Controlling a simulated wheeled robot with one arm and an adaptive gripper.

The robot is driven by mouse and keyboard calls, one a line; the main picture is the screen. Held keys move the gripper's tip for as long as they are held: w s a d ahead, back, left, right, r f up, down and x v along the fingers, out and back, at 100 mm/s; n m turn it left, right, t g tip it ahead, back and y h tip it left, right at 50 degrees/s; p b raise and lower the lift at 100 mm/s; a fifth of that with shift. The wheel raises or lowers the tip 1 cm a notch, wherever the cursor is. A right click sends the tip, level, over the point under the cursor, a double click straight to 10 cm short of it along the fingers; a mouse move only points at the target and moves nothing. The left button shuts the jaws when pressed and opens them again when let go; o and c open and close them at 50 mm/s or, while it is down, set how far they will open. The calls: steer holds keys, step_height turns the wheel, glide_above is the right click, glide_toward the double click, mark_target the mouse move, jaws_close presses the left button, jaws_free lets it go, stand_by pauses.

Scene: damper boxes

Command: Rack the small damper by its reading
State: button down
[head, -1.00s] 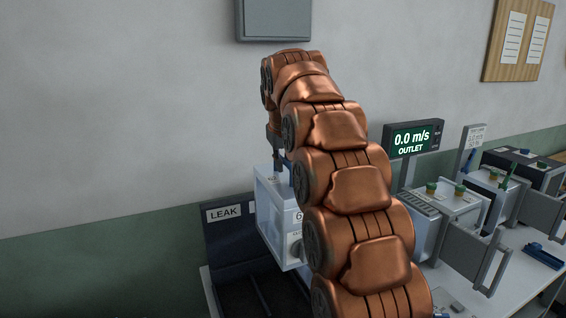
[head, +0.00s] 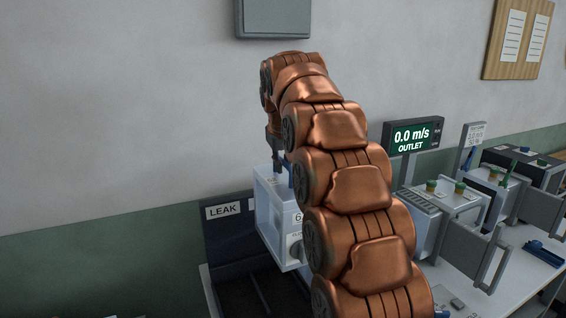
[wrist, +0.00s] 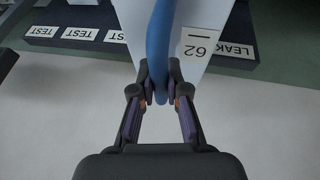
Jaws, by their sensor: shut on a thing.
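The small damper (head: 268,207) is a pale box with a label starting with 6 and a dial on its front. It is at the LEAK rack (head: 228,232), overlapping it in the head view; I cannot tell whether it touches. My gripper (wrist: 160,92) is shut on the blue handle (wrist: 158,45) on top of the box. In the wrist view the box top (wrist: 196,25) carries a label reading 62 upside down. The outlet display (head: 412,137) reads 0.0 m/s. My arm hides part of the box and the gripper in the head view.
Several TEST labels line a dark rack edge (wrist: 65,38) in the wrist view. At right in the head view, a grey-white device (head: 440,205) with green-topped knobs and an open grey door (head: 474,252) stands on a white bench (head: 527,283). A blue object (head: 543,254) lies there.

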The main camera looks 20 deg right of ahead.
steer(key=shift+f+b, duration=2.7)
steer(key=shift+f, duration=2.1)
steer(key=shift+f+b, duration=1.6)
steer(key=shift+f, duration=1.25)
steer(key=shift+f+b, duration=0.65)
steer(key=shift+f, duration=0.5)
steer(key=shift+f, duration=0.4)
steer(key=shift+f+b, duration=0.3)
steer(key=shift+b, duration=0.05)
steer(key=shift+f+b, duration=0.35)
steer(key=shift+f, duration=0.35)
steer(key=shift+f+b, duration=0.5)
steer(key=shift+f, duration=0.35)
steer(key=c, duration=1.1)
jaws_free()
